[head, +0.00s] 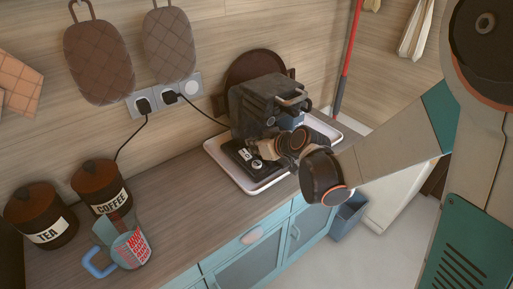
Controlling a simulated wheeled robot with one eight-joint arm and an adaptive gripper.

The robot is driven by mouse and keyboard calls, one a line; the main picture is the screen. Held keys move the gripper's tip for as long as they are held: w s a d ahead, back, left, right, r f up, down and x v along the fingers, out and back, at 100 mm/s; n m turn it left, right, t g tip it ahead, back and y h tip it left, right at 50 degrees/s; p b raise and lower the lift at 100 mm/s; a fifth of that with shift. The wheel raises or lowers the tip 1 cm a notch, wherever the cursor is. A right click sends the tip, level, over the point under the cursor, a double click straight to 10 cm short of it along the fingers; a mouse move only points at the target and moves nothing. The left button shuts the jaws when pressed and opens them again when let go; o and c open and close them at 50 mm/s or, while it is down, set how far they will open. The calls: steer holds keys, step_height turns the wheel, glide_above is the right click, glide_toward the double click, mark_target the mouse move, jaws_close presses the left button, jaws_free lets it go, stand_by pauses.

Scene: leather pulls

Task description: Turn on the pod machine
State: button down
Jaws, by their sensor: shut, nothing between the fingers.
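The pod machine (258,104) is a dark, boxy appliance with a light metal handle on its top. It stands on a white-rimmed tray (221,160) on the wooden counter, and a dark base plate reaches out at its front. My gripper (256,151) is shut and empty at the front of the machine, low over the base plate. My wrist and gripper cover part of the machine's front. I cannot tell whether the fingers touch it, and no switch or light can be made out.
Tea (40,215) and coffee (101,187) canisters and a cup with a blue handle (124,244) stand on the counter (175,184) at left. Black cords run from the wall sockets (165,97). A round brown board (258,66) leans behind the machine. Quilted mitts (99,58) hang above.

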mark_target(244, 154)
steer(key=shift+b+x, duration=0.85)
steer(key=shift+x, duration=2.35)
steer(key=shift+a, duration=0.1)
steer(key=shift+w+a+f+g+p, duration=0.1)
steer(key=shift+w+g+p, duration=0.05)
steer(key=shift+g+p, duration=0.2)
steer(key=shift+f, duration=0.2)
